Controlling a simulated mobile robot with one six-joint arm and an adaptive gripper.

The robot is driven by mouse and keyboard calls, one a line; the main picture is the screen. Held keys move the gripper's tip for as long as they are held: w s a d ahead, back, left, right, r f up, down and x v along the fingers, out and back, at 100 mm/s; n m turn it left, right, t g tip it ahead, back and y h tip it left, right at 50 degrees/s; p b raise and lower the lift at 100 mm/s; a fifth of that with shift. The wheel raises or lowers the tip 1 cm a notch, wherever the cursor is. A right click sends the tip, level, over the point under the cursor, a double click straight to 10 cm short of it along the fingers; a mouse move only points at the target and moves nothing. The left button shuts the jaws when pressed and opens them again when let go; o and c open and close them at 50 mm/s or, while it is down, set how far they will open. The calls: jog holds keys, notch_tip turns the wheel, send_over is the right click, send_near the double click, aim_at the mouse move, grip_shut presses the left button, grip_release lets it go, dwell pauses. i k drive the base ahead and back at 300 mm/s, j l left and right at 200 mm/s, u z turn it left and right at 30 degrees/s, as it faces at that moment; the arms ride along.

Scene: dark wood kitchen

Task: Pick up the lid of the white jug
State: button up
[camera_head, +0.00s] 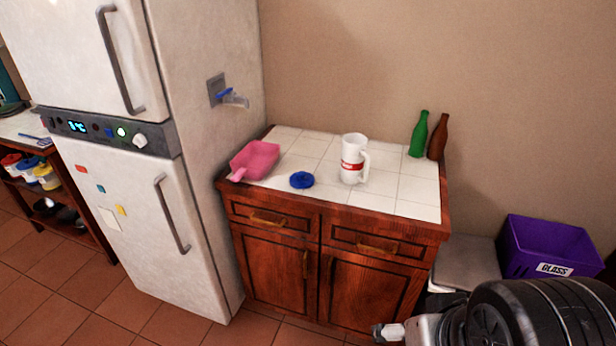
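The white jug (350,168) stands upright on the white tiled top of a wooden cabinet. It has a red band with lettering and a handle on its right side. A round blue lid (302,180) lies on the tiles just left of the jug, apart from it and near the front edge. My gripper is not in view; a dark and grey part, likely of my own arm, shows in the lower right corner.
A pink scoop or dustpan (256,158) lies left of the lid. Green (418,135) and brown (438,138) bottles stand at the back right of the tiled top (408,190). A fridge (200,150) borders the cabinet on the left. A purple glass bin (548,247) is at right.

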aim_at(302, 180)
jog(key=i+j+z, duration=0.4)
jog(key=j, duration=0.2)
jog(key=i+j+z, duration=0.15)
jog(key=j, duration=0.25)
jog(key=i+j+z, duration=0.4)
jog(key=j, duration=0.4)
jog(key=i+j+z, duration=0.2)
jog(key=j, duration=0.25)
